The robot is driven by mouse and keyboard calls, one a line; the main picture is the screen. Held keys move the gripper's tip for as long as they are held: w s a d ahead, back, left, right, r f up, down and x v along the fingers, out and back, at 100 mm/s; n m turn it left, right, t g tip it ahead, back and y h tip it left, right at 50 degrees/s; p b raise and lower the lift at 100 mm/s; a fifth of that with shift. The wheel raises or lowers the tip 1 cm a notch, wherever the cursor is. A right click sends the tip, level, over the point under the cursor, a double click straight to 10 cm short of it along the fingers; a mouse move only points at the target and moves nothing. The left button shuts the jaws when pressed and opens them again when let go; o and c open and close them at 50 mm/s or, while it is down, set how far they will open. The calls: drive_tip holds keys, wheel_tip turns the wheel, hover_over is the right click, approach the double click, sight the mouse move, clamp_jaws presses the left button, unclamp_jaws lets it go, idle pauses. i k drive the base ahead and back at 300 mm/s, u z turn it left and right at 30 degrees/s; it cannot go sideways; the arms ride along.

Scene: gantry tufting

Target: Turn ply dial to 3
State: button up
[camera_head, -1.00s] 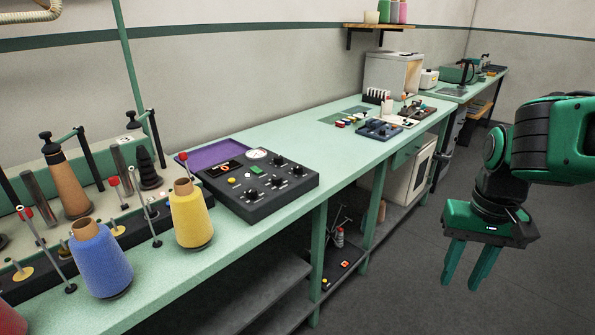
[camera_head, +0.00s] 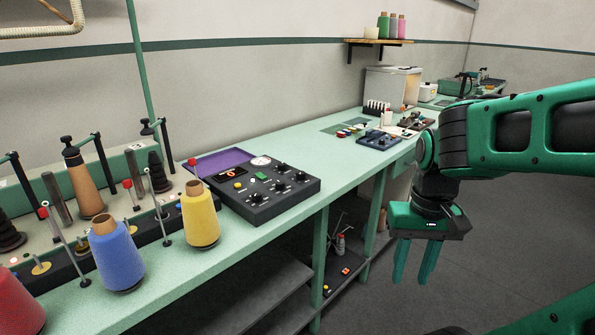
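A dark control box (camera_head: 262,212) sits on the green bench. Its top carries several black dials (camera_head: 282,188), a round gauge, an orange lit display and yellow and green buttons. The labels are too small to read, so I cannot tell which dial is the ply dial or where it points. My gripper (camera_head: 413,277) hangs fingers down at the right, out over the floor in front of the bench and well apart from the box. Its two green fingers are spread with a gap between them, and nothing shows between them.
Yellow (camera_head: 200,221), blue (camera_head: 116,258) and red (camera_head: 18,303) yarn cones stand left of the box, among thin posts. A purple tray (camera_head: 222,160) lies behind it. A second panel (camera_head: 378,139) sits farther along the bench (camera_head: 335,172). Bare bench top lies between them.

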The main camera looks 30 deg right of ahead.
sight(300, 175)
drive_tip(key=i, duration=1)
